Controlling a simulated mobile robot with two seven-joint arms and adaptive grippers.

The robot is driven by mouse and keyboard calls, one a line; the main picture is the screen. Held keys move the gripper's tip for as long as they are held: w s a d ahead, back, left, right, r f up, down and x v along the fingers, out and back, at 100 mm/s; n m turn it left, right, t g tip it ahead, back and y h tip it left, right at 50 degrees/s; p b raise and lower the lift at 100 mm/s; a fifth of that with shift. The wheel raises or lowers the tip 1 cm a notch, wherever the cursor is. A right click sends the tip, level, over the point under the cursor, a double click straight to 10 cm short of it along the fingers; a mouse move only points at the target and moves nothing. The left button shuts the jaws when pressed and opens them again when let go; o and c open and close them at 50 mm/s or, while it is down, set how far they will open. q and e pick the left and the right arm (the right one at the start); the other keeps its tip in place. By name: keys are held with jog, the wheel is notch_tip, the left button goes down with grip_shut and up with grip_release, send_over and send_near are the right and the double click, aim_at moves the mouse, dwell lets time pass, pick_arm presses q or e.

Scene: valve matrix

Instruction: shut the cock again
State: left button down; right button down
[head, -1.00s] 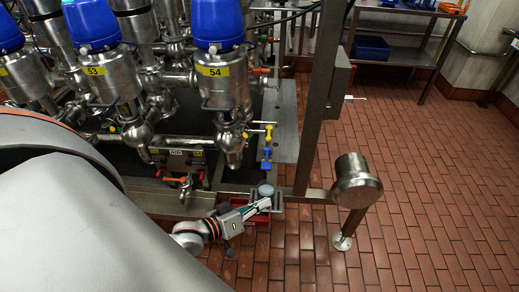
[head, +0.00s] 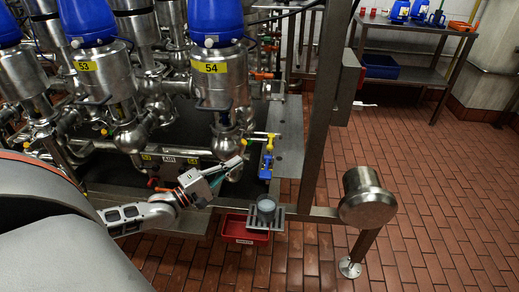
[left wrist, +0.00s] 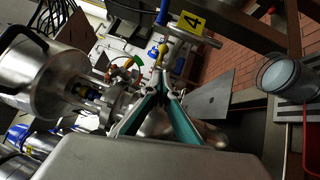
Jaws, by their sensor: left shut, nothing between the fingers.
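A small cock with a yellow lever (head: 266,135) and a blue part (head: 266,163) below it stands right of valve 54 in the head view. The yellow lever lies roughly level; its exact setting is too small to tell. My left gripper (head: 240,162) is shut and empty, below and left of the lever, in front of the foot of valve 54. In the left wrist view the teal fingers (left wrist: 163,92) meet at their tips. A yellow part (left wrist: 162,52) shows beyond them, apart from the tips. My right gripper is not in view.
A grey jar (head: 266,207) stands on a small slatted shelf above a red bin (head: 236,229). A steel post (head: 322,110) and a round steel cap (head: 366,197) stand to the right. Blue-topped valves 53 and 54 (head: 218,80) crowd the left.

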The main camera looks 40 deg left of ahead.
aim_at(271, 142)
pick_arm(q)
jog(key=b+x, duration=0.1)
jog(key=x, duration=0.9)
jog(key=shift+b, duration=0.4)
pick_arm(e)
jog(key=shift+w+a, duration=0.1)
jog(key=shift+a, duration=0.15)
